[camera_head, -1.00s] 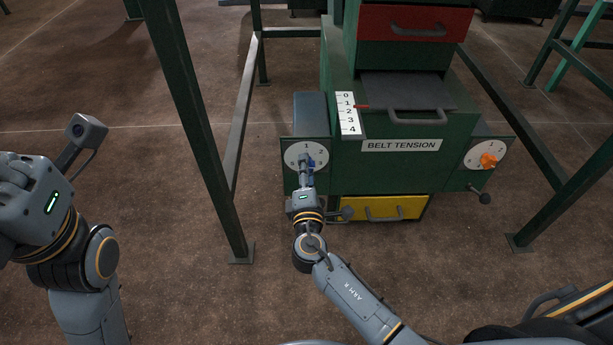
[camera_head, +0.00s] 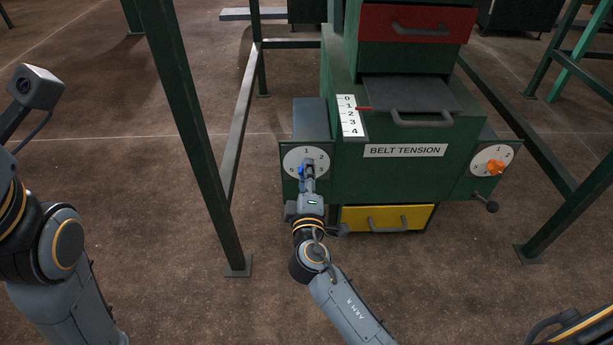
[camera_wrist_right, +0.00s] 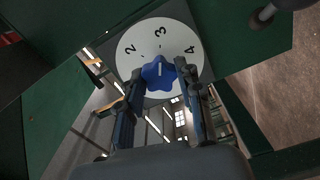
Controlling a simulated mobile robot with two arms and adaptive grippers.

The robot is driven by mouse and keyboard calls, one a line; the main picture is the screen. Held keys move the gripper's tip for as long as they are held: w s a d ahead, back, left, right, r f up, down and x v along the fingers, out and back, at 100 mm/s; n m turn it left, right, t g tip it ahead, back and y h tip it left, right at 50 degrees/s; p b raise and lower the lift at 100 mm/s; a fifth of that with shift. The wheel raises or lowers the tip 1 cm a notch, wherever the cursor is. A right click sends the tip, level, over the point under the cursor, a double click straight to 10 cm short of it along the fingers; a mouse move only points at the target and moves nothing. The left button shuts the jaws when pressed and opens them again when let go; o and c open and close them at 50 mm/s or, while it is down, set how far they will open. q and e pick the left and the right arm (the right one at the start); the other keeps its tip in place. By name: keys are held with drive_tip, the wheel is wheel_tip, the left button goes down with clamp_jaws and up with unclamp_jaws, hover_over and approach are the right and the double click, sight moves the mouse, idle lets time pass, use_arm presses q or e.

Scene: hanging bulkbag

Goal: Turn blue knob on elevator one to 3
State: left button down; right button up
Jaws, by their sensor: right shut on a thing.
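The blue knob (camera_head: 301,171) sits at the center of a white numbered dial (camera_head: 292,157) on the left of the green machine. The right gripper (camera_head: 308,168) is at the knob and partly hides it. In the right wrist view the blue star-shaped knob (camera_wrist_right: 158,74) sits between the two fingers of my right gripper (camera_wrist_right: 160,90), which is shut on it. The white dial face (camera_wrist_right: 140,57) shows 2 at left, 3 at top and 4 at right. A pale mark on the knob points roughly toward the 3. My left arm is at the left edge; its fingers are out of frame.
An orange knob (camera_head: 495,167) is on a second dial at the right. A 0-to-4 scale (camera_head: 351,115) has a red pointer near 1. A yellow drawer (camera_head: 388,217) is below. A green frame post (camera_head: 190,130) stands left of my right arm.

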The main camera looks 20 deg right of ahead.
drive_tip(key=o, duration=1.1)
drive_tip(key=shift+o, duration=0.2)
drive_tip(key=v, duration=1.2)
